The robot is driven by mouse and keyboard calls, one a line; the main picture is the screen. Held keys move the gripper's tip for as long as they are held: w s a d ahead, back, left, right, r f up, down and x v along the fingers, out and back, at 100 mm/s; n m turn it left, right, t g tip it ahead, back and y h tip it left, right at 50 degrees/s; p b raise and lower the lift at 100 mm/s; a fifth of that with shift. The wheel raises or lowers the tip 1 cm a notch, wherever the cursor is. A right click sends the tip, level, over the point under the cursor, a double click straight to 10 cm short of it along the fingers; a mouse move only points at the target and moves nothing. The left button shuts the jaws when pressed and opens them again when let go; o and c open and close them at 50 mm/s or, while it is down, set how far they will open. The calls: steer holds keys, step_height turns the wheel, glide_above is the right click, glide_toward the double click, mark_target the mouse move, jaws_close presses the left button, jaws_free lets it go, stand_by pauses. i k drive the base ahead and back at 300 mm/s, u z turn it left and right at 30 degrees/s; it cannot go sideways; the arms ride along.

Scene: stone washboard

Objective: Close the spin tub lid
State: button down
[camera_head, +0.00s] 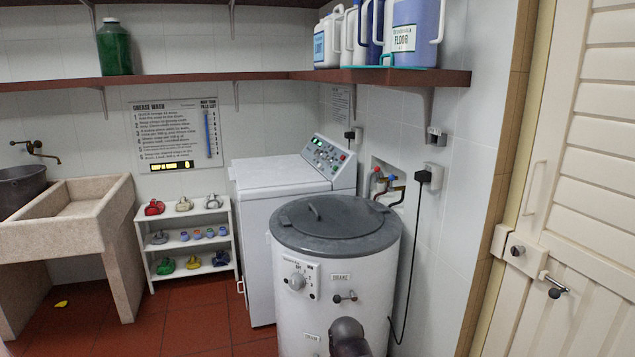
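The spin tub (340,285) is a white upright drum in the middle foreground, with a dial and a small brake lever on its front. Its round grey lid (350,216) lies flat across the top, with a raised bar handle (315,212) left of the middle. From this angle I see no clear gap between the lid and the rim, but I cannot tell whether it is fully seated. My gripper is not in view. A dark rounded form (348,338) stands before the tub at the bottom edge; I cannot tell whether it is part of my arm.
A white washing machine (285,175) stands behind the tub. A black cord (410,270) hangs at the tub's right. A white door (580,180) is at far right. A small rack (190,225) and stone sink (75,235) are left. Red floor (195,325) is mostly clear.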

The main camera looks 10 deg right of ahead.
mark_target(333, 217)
steer(key=z, duration=0.2)
steer(key=i, duration=0.7)
steer(key=z, duration=0.65)
steer(key=i, duration=0.5)
steer(key=z, duration=0.25)
